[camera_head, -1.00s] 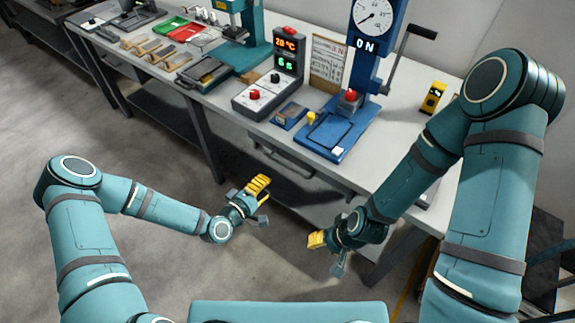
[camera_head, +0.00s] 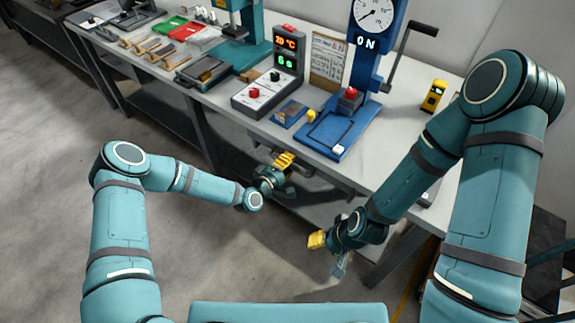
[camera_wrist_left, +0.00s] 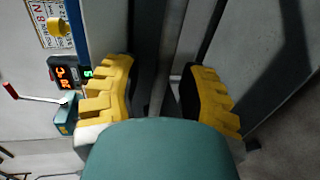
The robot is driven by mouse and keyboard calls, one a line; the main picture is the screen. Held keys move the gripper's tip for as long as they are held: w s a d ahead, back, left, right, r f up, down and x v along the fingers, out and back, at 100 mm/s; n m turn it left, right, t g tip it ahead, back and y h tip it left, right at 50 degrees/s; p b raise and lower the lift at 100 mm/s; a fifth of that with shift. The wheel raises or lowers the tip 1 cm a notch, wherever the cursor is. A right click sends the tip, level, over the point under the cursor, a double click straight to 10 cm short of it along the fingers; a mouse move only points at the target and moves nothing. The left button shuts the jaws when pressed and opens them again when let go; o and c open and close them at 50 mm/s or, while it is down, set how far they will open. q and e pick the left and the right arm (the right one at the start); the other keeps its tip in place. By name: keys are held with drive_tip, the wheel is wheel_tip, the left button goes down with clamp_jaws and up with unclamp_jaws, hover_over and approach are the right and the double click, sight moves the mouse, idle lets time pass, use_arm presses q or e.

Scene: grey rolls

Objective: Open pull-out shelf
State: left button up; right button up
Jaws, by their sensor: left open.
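The workbench (camera_head: 235,125) has a light grey top with dark space below its front edge. A grey lower shelf (camera_head: 312,207) shows under it; I cannot tell whether this is the pull-out shelf. My left gripper (camera_head: 281,163), with yellow ribbed fingertips, is just in front of and below the bench's front edge. In the left wrist view its two fingers (camera_wrist_left: 160,88) are apart, with a grey bar (camera_wrist_left: 168,50) running between them in the picture; contact cannot be told. My right gripper (camera_head: 328,246) hangs low in front of the bench, its jaw state unclear.
On the bench stand a blue press with a dial (camera_head: 375,15), a control box with red digits (camera_head: 287,42), a blue tray (camera_head: 288,114) and a small yellow device (camera_head: 434,97). A bench leg (camera_head: 398,255) is near my right gripper. The floor (camera_head: 50,190) at left is clear.

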use_arm(q)
clamp_jaws()
drive_tip(key=shift+s, duration=0.1)
